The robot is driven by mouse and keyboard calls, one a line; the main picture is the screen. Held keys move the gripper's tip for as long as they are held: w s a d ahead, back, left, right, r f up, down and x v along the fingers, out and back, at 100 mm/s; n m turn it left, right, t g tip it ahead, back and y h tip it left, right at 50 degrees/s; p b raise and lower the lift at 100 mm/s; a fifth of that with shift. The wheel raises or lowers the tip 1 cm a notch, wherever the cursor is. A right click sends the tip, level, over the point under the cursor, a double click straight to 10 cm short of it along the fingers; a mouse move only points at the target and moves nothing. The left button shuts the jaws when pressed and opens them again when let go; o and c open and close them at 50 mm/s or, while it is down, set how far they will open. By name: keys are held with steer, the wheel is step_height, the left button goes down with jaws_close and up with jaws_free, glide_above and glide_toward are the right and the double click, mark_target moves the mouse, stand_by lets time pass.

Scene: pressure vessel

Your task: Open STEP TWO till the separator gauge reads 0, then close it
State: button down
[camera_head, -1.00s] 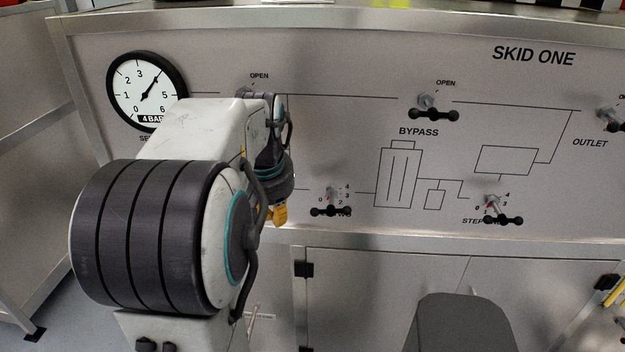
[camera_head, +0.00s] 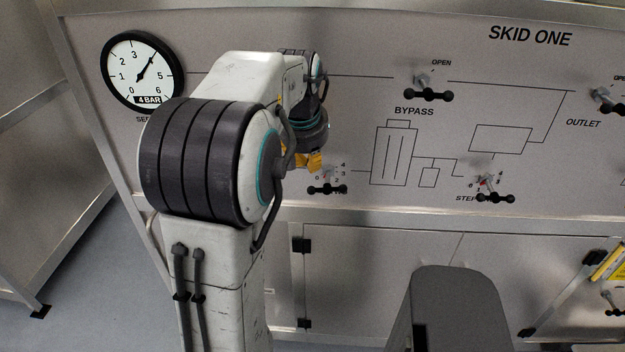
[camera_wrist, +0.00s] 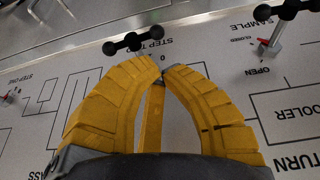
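The separator gauge (camera_head: 142,71) is a round white dial at left; its needle points up-right near 4, above a "4 BAR" plate. The STEP TWO valve has a black bar handle (camera_head: 327,189) with a 0–4 scale; its name is mostly hidden in the head view. In the wrist view, its handle (camera_wrist: 134,41) stands just beyond my fingertips, beside upside-down "STEP TWO" lettering and a 0. My gripper (camera_wrist: 162,72) has yellow fingers whose tips come together, with nothing between them. In the head view, my gripper (camera_head: 315,160) hangs just above the handle, apart from it.
A similar STEP ONE handle (camera_head: 494,197) is to the right. The BYPASS handle (camera_head: 428,95) is above, and the OUTLET handle (camera_head: 607,97) at the right edge. The SAMPLE handle (camera_wrist: 291,9) is at the wrist view's upper right. Cabinet doors (camera_head: 360,285) lie below the panel.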

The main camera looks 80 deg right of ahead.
mark_target(310, 187)
steer(key=shift+a+x, duration=0.15)
steer(key=shift+x, duration=1.6)
steer(key=shift+a+x, duration=0.15)
steer(key=shift+x, duration=1.55)
steer(key=shift+s+f, duration=0.15)
steer(key=shift+s, duration=0.05)
steer(key=shift+w+f+b, duration=0.3)
steer(key=shift+f+b, duration=0.4)
steer(key=shift+b, duration=0.1)
steer(key=shift+w+f+b, duration=0.1)
steer(key=shift+f+b, duration=0.7)
steer(key=shift+b, duration=0.35)
steer(key=shift+f+b, duration=0.75)
steer(key=shift+b, duration=0.2)
steer(key=shift+s+f, duration=0.1)
steer(key=shift+s, duration=0.2)
steer(key=shift+w, duration=0.1)
